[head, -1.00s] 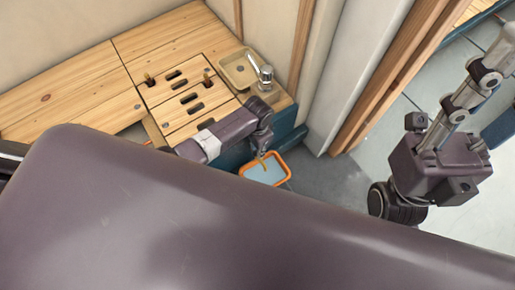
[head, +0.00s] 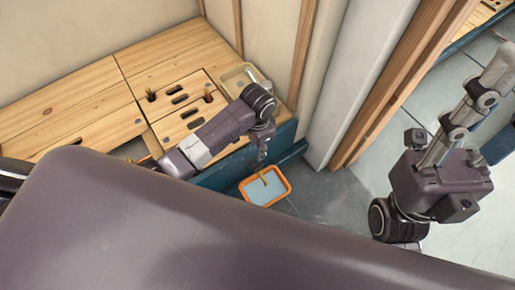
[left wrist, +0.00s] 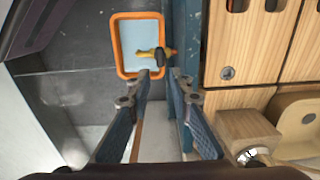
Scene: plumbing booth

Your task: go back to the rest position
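My left gripper (head: 262,156) hangs above the near side of the bench, just behind the orange-rimmed tray (head: 246,198) in the head view. In the left wrist view its two fingers (left wrist: 160,74) are apart with nothing between them. The same tray (left wrist: 119,48) lies beyond the fingertips, with a pale blue bottom. My right arm is at the right of the head view. Its gripper fingers do not show.
The wooden bench (head: 80,95) has slots and brass stubs. A basin (head: 232,80) sits at its right end, partly behind my left arm. A blue bench side (head: 225,172) faces the floor. A wooden door frame (head: 385,95) stands to the right. Grey floor (head: 335,195) is open.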

